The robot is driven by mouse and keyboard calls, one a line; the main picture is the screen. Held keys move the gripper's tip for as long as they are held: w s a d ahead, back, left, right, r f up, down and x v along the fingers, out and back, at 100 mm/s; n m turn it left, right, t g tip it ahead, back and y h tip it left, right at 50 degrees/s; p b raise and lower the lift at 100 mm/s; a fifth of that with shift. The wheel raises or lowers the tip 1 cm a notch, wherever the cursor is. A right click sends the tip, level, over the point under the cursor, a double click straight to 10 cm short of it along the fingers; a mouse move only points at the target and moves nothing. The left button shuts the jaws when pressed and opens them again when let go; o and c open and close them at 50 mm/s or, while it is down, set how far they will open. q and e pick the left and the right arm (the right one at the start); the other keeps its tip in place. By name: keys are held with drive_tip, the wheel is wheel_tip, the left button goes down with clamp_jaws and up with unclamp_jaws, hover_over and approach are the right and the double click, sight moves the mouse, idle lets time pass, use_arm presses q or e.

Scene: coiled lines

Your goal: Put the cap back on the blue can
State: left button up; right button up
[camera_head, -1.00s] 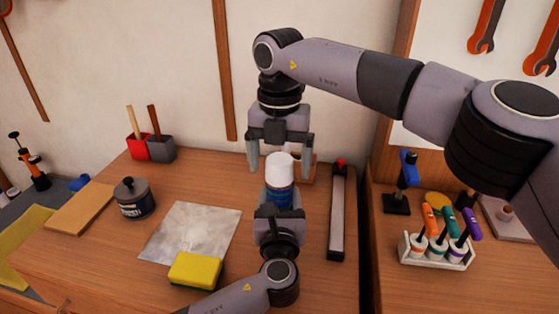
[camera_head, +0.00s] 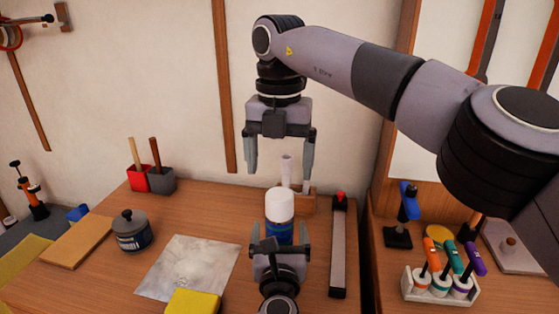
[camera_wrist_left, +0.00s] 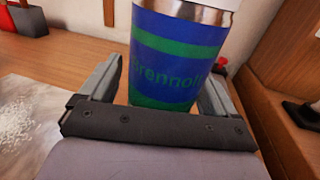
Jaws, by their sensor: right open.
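The blue can (camera_head: 279,233) stands upright on the wooden table, with a green band and lettering showing in the left wrist view (camera_wrist_left: 175,60). The white cap (camera_head: 279,204) sits on top of it, upright. My left gripper (camera_head: 280,232) is low on the near side of the can, its fingers on either side. They look spread, with a gap at the left finger; contact at the right one is hard to tell. My right gripper (camera_head: 280,170) is open and empty, pointing down above the can and clear of the cap.
A wooden holder with a pale upright piece (camera_head: 287,168) stands behind the can. A long grey bar with a red end (camera_head: 338,245) lies to the right. A dark lidded jar (camera_head: 131,232), a metal sheet (camera_head: 190,265) and a yellow sponge (camera_head: 192,302) are to the left.

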use_arm(q)
drive_tip(key=shift+s, duration=3.6)
